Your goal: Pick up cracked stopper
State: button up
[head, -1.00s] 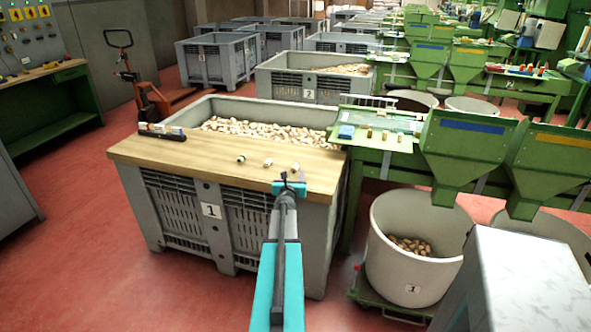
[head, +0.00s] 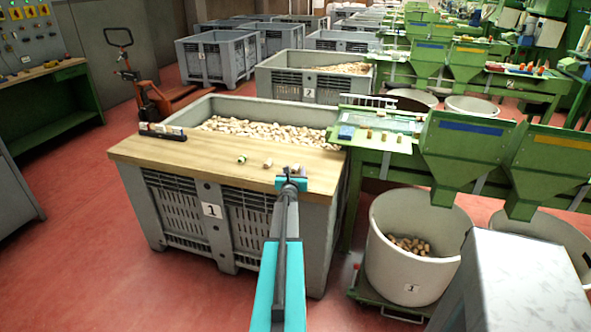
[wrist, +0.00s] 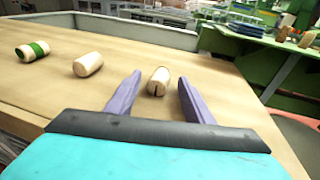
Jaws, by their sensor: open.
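The cracked stopper (wrist: 158,81) lies on the wooden board (wrist: 60,102) in the wrist view, with a dark split in its near end. My gripper (wrist: 158,92) is open, its two purple fingers on either side of the stopper and apart from it. In the head view my gripper (head: 292,172) is at the board's front right edge and hides most of this stopper. A plain stopper (wrist: 88,64) lies to the left, and a stopper with a green band (wrist: 33,51) lies farther left; they also show in the head view.
A dark rack (head: 163,131) with stoppers stands at the board's left end. Behind the board is a grey crate full of stoppers (head: 265,130). Green machinery (head: 385,145) stands to the right, above a round grey bin (head: 415,275). The board's middle left is clear.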

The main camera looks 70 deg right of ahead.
dwell(0.4)
jog(key=c, duration=1.1)
jog(key=shift+c, duration=0.2)
jog(key=shift+r+p, duration=0.4)
jog(key=shift+r, duration=1.3)
jog(key=s+a+b, duration=0.2)
jog(key=s+b, duration=0.1)
jog(key=s, duration=0.1)
jog(key=s+a+b, duration=0.2)
jog(key=s, duration=0.2)
jog(key=s+a+r+b, duration=0.1)
jog(key=s+a+b, duration=0.2)
jog(key=s, duration=0.1)
jog(key=shift+s+r+b, duration=0.1)
jog(key=shift+s+b, duration=0.25)
jog(key=shift+s+a+r, duration=0.2)
jog(key=shift+s+a, duration=0.2)
jog(key=shift+s, duration=0.3)
